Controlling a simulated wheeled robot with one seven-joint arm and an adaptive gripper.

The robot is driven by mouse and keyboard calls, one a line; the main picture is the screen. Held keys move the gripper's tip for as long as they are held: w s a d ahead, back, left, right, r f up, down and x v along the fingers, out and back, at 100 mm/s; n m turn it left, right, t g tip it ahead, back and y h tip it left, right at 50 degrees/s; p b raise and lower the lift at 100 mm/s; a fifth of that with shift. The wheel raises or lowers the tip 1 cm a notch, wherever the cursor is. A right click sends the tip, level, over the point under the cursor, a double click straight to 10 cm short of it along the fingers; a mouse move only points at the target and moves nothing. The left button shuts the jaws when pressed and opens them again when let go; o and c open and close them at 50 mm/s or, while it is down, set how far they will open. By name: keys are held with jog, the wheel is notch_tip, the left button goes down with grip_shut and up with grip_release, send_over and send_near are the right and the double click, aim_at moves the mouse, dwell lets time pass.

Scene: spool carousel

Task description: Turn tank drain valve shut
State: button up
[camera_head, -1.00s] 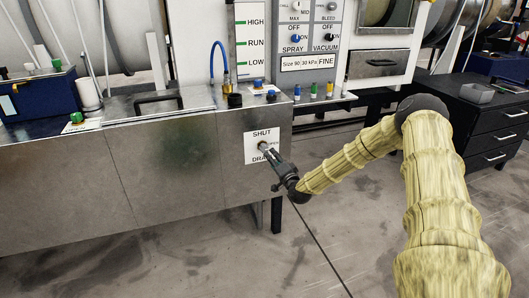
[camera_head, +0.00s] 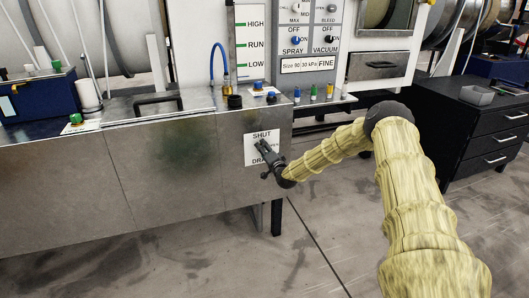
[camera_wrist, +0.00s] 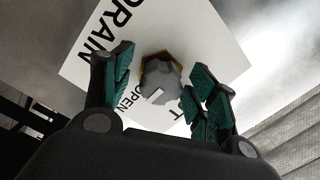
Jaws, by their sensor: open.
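The drain valve knob (camera_wrist: 162,82) is grey with a brass-coloured collar behind it, in the middle of the wrist view. A white mark on it faces the lower edge of the picture, between the OPEN lettering and the letter T. The white valve label (camera_head: 251,150) is on the metal tank front, with SHUT at its top and DRAIN at its bottom. My gripper (camera_wrist: 164,72) is open, with its green-padded fingers on either side of the knob; I cannot tell whether they touch it. In the head view my gripper (camera_head: 260,147) covers the knob and part of the label.
The metal tank (camera_head: 170,165) has a flat front and a handle (camera_head: 158,103) on top. A control panel (camera_head: 308,38) with knobs stands behind it. A black drawer cabinet (camera_head: 470,125) is at the right. The floor in front of the tank is clear.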

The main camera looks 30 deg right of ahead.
jog(key=c, duration=1)
jog(key=shift+c, duration=0.2)
